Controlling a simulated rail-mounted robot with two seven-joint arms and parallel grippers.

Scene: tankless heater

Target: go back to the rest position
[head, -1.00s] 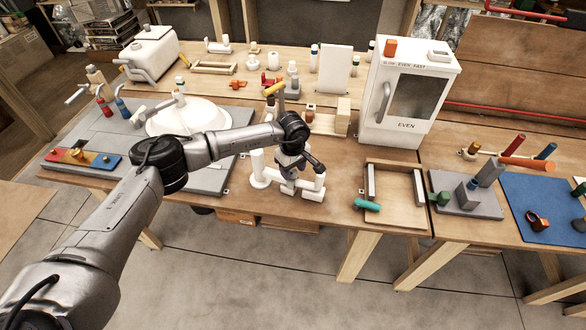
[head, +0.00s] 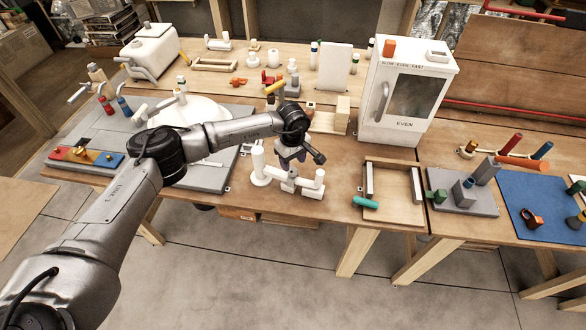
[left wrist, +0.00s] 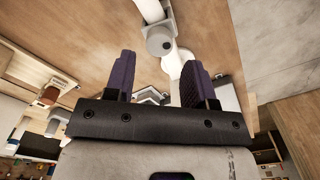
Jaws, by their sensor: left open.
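My left gripper (head: 291,157) hangs over the front of the workbench, just above a white pipe assembly (head: 312,190). In the left wrist view its two purple fingers (left wrist: 157,80) are apart with nothing held between them. The white pipe assembly (left wrist: 168,45) shows past the fingertips, with a grey cylindrical end facing the camera. In the head view my gripper hides part of the assembly's middle. My right gripper is not in view.
A white heater box (head: 408,95) stands behind and right of the gripper. A wooden tray (head: 405,221) with a teal handle (head: 366,202) lies to the right. A white basin (head: 215,112) sits on a grey slab at left. Space above the bench front is free.

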